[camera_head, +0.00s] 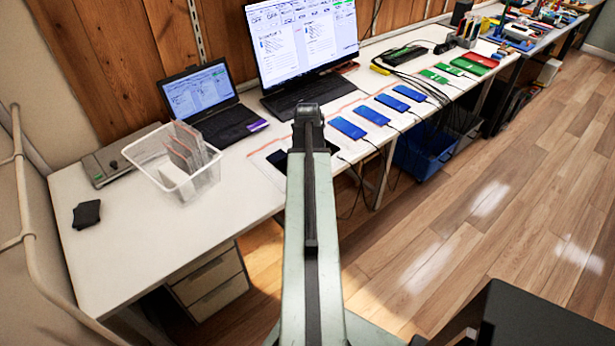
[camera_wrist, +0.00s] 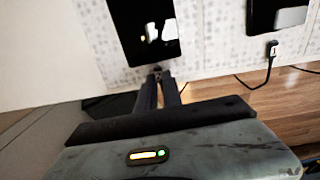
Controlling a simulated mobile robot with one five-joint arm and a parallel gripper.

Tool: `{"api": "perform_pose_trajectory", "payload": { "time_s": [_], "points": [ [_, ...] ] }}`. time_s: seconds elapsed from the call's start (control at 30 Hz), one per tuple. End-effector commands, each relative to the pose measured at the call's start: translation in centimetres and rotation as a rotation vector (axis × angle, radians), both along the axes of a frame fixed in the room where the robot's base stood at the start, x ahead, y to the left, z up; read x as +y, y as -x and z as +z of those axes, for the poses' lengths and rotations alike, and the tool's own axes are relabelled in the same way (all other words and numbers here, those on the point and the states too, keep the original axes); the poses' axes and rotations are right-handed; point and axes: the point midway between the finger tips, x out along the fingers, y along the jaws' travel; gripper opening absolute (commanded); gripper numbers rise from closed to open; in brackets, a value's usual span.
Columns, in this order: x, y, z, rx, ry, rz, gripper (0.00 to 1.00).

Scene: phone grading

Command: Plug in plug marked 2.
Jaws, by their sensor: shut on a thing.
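In the wrist view my gripper (camera_wrist: 158,75) is shut on a small dark plug (camera_wrist: 157,69), mostly hidden between the fingertips. It is right at the near short edge of a glossy black phone (camera_wrist: 135,30). I cannot tell whether the plug touches the phone or sits in it. No number is readable. A second black plug (camera_wrist: 272,48) with a cable stands at the edge of another dark phone (camera_wrist: 262,18) to the right. In the head view my arm hides the gripper; a dark phone (camera_head: 279,159) shows partly beside it.
Blue-screened phones (camera_head: 347,128) lie in a row along the white table (camera_head: 115,270), cables hanging off the front edge. A laptop (camera_head: 200,95), a monitor (camera_head: 300,45) and a white basket (camera_head: 203,181) stand behind and left. Blue bins (camera_head: 415,160) are below.

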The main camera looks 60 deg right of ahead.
Motion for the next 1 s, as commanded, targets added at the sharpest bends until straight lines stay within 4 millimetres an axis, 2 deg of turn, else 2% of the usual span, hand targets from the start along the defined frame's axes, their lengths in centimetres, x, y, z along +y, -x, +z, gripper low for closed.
{"api": "perform_pose_trajectory", "payload": {
  "time_s": [0.97,1.0],
  "points": [
    [-0.04,-0.21,-0.04,0.000,0.000,0.000,0.00],
    [-0.03,-0.22,-0.04,0.000,0.000,0.000,0.13]
  ]
}}
